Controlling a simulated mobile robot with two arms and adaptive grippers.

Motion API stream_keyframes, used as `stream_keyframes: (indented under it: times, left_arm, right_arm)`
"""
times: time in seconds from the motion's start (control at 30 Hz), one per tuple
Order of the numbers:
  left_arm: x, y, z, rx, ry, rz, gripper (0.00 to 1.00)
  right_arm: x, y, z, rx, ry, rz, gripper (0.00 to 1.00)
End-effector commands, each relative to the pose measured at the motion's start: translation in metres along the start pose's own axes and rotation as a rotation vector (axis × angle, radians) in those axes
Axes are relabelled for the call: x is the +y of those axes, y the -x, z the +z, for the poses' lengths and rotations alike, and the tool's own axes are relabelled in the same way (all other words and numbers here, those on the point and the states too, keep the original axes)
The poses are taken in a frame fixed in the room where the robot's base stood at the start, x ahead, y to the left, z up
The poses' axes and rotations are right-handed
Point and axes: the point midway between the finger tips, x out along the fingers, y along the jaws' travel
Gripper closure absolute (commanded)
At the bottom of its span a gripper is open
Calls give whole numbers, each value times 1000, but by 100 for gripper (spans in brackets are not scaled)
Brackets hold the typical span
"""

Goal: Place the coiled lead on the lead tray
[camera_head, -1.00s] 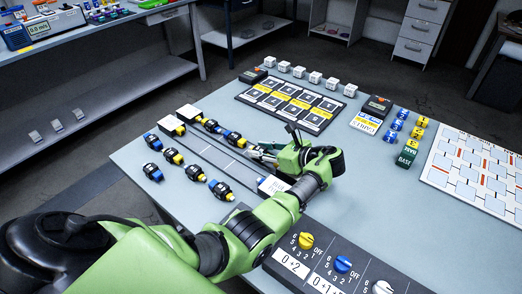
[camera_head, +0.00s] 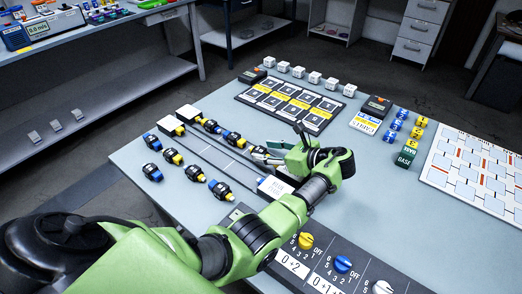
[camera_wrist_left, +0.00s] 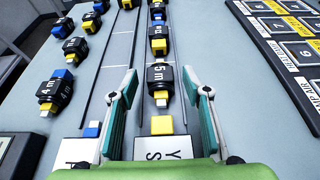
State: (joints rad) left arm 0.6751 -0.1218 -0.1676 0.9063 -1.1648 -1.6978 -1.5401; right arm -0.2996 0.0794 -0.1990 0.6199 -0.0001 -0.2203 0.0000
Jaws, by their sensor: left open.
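Several black coiled leads with blue and yellow plug ends lie in two rows on the bench. The nearest lead of one row, marked "5 m" (camera_wrist_left: 160,78), lies ahead of my left gripper; another lead of that row shows in the head view (camera_head: 232,137). My left gripper (camera_head: 279,144) is open and empty, low over the bench at the near end of this row. In the left wrist view its green fingers (camera_wrist_left: 163,93) stand apart on either side of the lead's near yellow end. I cannot tell which marked area is the lead tray. My right gripper is out of view.
The other row of leads (camera_head: 194,172) lies to the left, beyond two dark rails. A dark panel with knobs (camera_head: 306,241) is at the front. A black board with squares (camera_head: 290,102) is at the back, and a white grid board (camera_head: 478,172) at right.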

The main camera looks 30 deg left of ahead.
Motion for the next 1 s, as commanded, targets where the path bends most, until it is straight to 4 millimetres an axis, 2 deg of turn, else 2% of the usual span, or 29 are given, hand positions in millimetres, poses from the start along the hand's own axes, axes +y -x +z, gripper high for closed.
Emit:
stream_keyframes:
  times: [0.03, 0.2, 0.4, 0.6, 1.0]
  left_arm:
    - [-1, 13, -1, 2, 0, -5, 56]
    - [-1, 50, -1, 1, 1, -4, 56]
    - [-1, 81, -1, 1, 0, -2, 56]
    - [0, 90, 0, 0, 1, 1, 56]
    - [0, 90, 0, 0, 0, 0, 56]
  right_arm:
    - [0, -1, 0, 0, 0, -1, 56]
    - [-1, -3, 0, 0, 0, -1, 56]
    - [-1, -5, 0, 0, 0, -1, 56]
    - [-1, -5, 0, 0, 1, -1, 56]
    - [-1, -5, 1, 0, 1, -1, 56]
